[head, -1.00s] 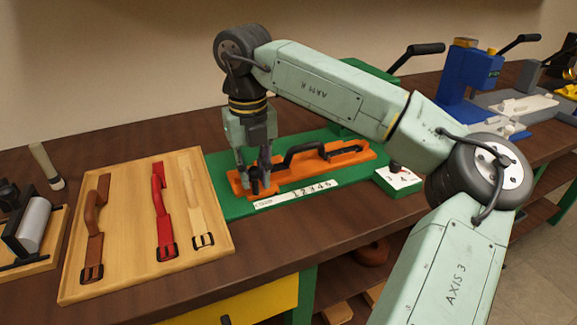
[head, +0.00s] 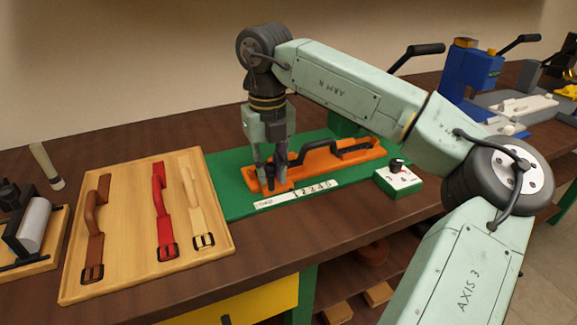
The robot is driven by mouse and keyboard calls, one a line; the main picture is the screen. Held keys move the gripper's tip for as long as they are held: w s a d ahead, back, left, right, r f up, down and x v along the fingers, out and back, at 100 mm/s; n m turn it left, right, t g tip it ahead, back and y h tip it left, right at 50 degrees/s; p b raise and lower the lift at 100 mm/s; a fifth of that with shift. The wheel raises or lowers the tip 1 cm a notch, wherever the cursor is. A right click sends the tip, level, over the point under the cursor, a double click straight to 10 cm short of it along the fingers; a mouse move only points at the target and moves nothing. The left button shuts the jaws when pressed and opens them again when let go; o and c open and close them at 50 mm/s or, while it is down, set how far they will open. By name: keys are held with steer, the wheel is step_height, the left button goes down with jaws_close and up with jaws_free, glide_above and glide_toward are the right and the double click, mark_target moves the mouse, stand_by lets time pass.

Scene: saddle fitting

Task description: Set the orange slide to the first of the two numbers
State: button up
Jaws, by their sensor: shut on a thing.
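The orange slide (head: 323,160) lies on the green base (head: 225,190), with a black handle (head: 310,146) along its top. My gripper (head: 270,180) points down at the slide's left end, shut on the small black knob (head: 269,185) there. A white strip with a row of numbers (head: 297,195) runs along the base in front of the slide; its digits are too small to read surely. The slide's exact setting cannot be told. A green block with a white card (head: 400,180) stands to the right; it seems to bear two numbers, perhaps 3 and 4, with a black knob on top.
A wooden tray (head: 125,265) with brown, red and cream straps lies to the left. A roller device (head: 35,225) stands at the far left. A blue press (head: 470,80) stands at the back right. The bench's front edge is clear.

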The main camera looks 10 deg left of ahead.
steer(key=shift+w+d, duration=0.2)
steer(key=shift+d, duration=0.2)
steer(key=shift+s+a, duration=0.15)
steer(key=shift+a, duration=0.05)
stand_by(0.6)
steer(key=o, duration=0.9)
steer(key=shift+c, duration=0.2)
steer(key=shift+r+p, duration=2.15)
steer(key=shift+r, duration=0.9)
